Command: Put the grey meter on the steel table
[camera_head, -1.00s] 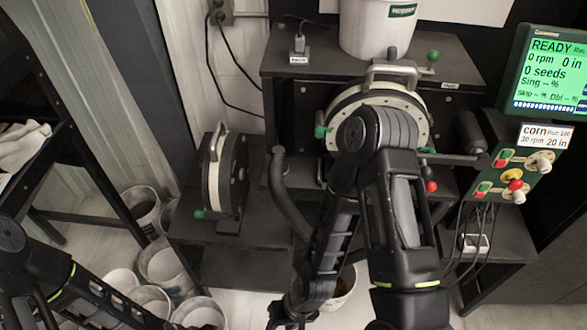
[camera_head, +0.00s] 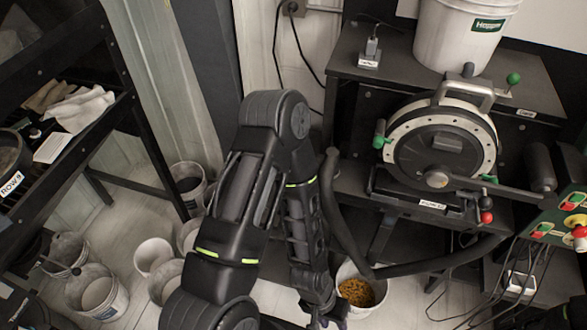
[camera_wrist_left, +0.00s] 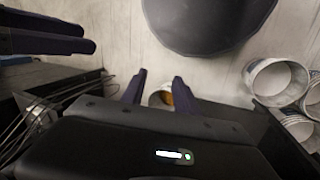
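A round meter (camera_head: 445,150) with a pale studded ring, dark grey centre and top handle is mounted upright on the dark bench. I cannot tell whether it is the grey meter. A second disc-shaped meter, seen earlier on the low stand to its left, is now hidden behind my left arm. No steel table can be made out. My left gripper (camera_head: 322,312) hangs low near a bucket of yellow seed; in the left wrist view its two fingers (camera_wrist_left: 160,90) are apart and empty. Dark fingers at that view's upper left look like my right gripper (camera_wrist_left: 92,38); their opening is unclear.
The seed bucket (camera_head: 357,290) stands on the floor below the bench, beside a thick dark hose (camera_head: 430,262). Several white buckets (camera_head: 97,292) stand at lower left. A dark shelf (camera_head: 125,110) with cloths is at left. A control box (camera_head: 560,225) is at right.

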